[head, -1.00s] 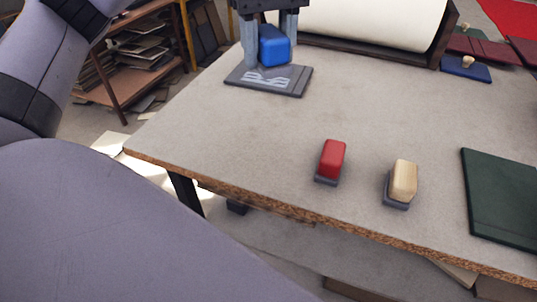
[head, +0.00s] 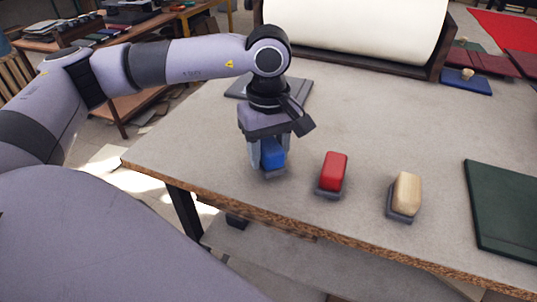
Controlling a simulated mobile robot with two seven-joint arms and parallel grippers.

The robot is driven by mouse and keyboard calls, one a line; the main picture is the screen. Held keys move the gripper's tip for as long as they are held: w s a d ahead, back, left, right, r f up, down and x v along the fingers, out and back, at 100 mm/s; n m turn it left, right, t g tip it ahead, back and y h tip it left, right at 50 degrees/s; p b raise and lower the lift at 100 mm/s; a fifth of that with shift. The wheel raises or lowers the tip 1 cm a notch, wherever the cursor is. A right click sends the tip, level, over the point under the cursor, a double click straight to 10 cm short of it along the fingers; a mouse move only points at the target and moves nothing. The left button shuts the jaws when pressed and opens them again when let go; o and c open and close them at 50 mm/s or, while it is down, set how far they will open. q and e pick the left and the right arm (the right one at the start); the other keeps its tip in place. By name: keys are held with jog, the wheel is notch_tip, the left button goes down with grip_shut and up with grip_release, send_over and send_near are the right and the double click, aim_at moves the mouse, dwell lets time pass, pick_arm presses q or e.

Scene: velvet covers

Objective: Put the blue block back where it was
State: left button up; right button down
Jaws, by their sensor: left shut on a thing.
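My left gripper (head: 268,160) is shut on the blue block (head: 272,152), one finger on each side, and points down. The block is upright near the table's front left edge, left of the red block (head: 334,170). A small grey base shows under it; whether it rests on the table or hangs just above it, I cannot tell. The red block and the cream block (head: 407,192) each stand on a small grey base in a row to its right. The grey stamped plate (head: 301,86) lies further back, partly hidden by my left arm. My right gripper is out of view.
The worktable (head: 390,125) has free room behind the blocks. A large white roll (head: 360,25) in a dark frame stands at the back. A dark green board (head: 505,205) lies at the right. A blue board with a knob (head: 467,82) lies back right.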

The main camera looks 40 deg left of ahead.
pick_arm(q)
jog(key=shift+f, duration=0.7)
jog(key=shift+f+b, duration=0.25)
jog(key=shift+b, duration=0.05)
jog(key=o, duration=1)
jog(key=shift+r, duration=0.1)
jog(key=shift+r, duration=0.1)
